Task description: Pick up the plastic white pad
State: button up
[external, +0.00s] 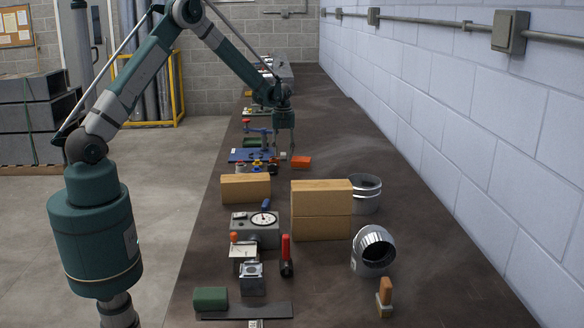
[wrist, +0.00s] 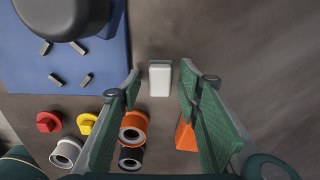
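The white pad (wrist: 160,79) is a small pale block lying on the dark bench in the wrist view, at the upper middle. It lies ahead of my gripper (wrist: 162,90), between the lines of its two green-padded fingers. The fingers are spread apart with nothing held between them. In the external view my gripper (external: 284,122) points down over the bench, near the blue plate.
A blue plate (wrist: 60,85) with a dark round part lies left of the pad. Orange, black, red, yellow and white pieces sit nearer. Bare bench lies right of the pad.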

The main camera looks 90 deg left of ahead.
aim_at(283, 154)
jog(key=c, duration=0.8)
jog(key=shift+r, duration=0.1)
notch_tip(283, 154, up, 10)
dwell(0.3)
dwell(0.4)
